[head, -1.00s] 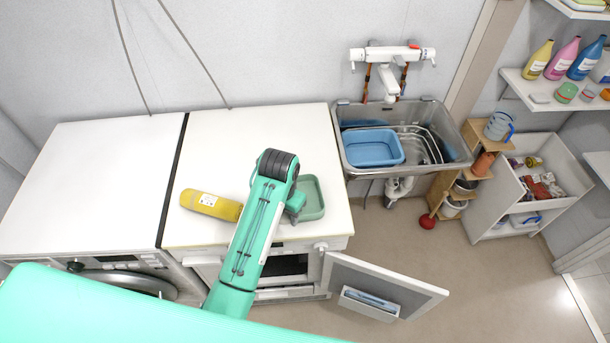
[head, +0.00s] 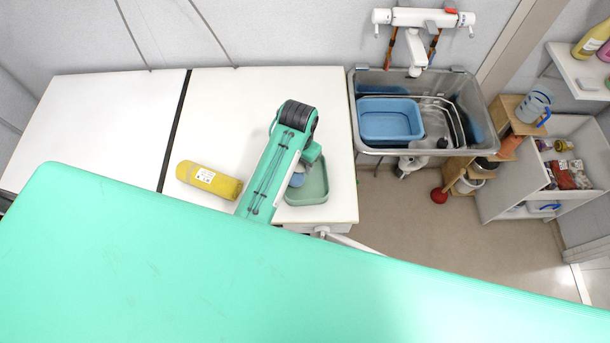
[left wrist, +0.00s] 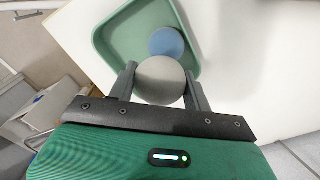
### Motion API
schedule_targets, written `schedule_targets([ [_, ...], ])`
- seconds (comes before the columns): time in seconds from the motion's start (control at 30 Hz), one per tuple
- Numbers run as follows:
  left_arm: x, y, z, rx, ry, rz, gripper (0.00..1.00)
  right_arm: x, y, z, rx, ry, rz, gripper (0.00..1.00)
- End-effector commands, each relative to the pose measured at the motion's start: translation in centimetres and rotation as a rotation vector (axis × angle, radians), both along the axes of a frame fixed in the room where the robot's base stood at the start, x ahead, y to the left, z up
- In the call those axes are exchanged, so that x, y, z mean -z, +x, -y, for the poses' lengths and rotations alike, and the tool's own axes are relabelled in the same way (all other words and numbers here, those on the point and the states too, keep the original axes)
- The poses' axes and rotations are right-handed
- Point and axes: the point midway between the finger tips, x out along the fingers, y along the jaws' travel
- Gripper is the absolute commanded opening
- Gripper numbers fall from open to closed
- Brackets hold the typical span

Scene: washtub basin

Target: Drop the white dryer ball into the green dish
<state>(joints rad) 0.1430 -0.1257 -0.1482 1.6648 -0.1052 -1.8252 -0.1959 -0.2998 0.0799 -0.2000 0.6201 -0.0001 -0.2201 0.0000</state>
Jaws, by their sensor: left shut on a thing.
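The white dryer ball (left wrist: 160,82) looks pale grey in the left wrist view. My left gripper (left wrist: 160,88) is shut on it, with one finger on each side. The green dish (left wrist: 105,42) is a shallow square tray just beyond the ball, and a blue ball (left wrist: 167,42) lies in it. In the head view the green dish (head: 313,187) sits on the right-hand white top, partly covered by my left arm. The white ball is hidden there. Whether the ball touches the dish is unclear. My right gripper is in neither view.
A yellow bottle (head: 208,179) lies on the white top (head: 230,110), left of my arm. A steel sink (head: 470,150) with a blue basin (head: 390,138) stands to the right. A wooden shelf (head: 505,105) and a white cabinet (head: 490,203) are farther right. The left-hand white top is clear.

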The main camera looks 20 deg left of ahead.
Motion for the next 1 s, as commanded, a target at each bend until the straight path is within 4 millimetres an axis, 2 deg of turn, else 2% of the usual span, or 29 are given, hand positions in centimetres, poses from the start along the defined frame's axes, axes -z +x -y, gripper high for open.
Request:
schedule_targets([
  [0.2,1.25,-0.01,0.01,0.000,0.000,0.000,0.27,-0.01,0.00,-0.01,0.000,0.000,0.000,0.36],
  [0.47,1.35,0.02,0.01,0.000,0.000,0.001,0.27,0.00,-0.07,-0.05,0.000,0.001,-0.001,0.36],
  [0.5,1.35,0.02,0.01,0.000,0.000,0.001,0.53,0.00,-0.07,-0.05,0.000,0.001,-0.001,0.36],
  [0.6,1.34,0.01,0.00,0.000,0.000,0.001,0.73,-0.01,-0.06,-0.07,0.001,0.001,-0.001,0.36],
  [1.0,0.75,0.43,0.07,0.000,-0.001,0.002,0.75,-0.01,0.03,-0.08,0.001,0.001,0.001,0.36],
])
